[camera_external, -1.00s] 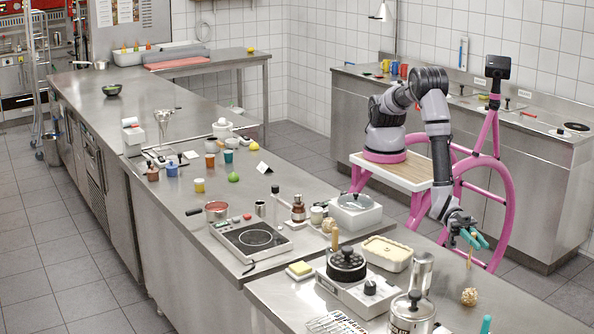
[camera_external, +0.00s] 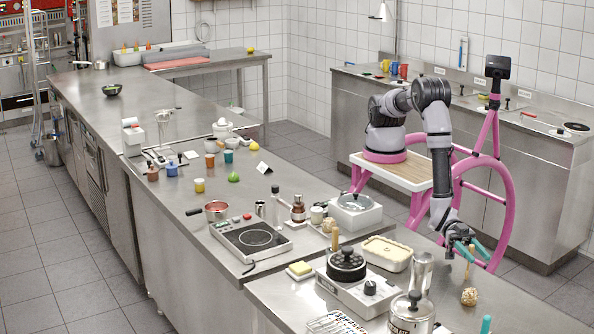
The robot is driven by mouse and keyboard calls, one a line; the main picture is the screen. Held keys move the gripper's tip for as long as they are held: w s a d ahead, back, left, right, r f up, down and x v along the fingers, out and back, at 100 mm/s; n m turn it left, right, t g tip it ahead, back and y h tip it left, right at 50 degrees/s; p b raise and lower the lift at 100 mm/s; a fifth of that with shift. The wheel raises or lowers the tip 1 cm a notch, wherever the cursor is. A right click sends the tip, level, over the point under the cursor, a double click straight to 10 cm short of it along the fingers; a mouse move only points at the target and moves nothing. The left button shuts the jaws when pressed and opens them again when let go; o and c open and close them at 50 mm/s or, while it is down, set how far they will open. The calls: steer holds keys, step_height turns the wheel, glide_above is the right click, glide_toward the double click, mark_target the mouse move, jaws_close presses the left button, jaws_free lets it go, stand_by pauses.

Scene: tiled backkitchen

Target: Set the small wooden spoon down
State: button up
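My gripper (camera_external: 471,252) hangs low over the right part of the front steel counter, pointing down, with teal fingers. A thin, light-brown stick-like shape, which looks like the small wooden spoon (camera_external: 467,269), shows upright just under the fingers. It is too small to tell whether the fingers grip it or whether its lower end touches the counter. A round tan ball (camera_external: 469,297) sits on the counter just below it in the picture.
A tall metal canister (camera_external: 422,272), a cream tub (camera_external: 386,253) and a lidded pot (camera_external: 411,312) stand left of my gripper. A teal-topped object (camera_external: 486,325) is at the front edge. Bare counter (camera_external: 520,310) lies to the right.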

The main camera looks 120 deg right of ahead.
steer(key=shift+r, duration=0.1)
steer(key=v, duration=1.2)
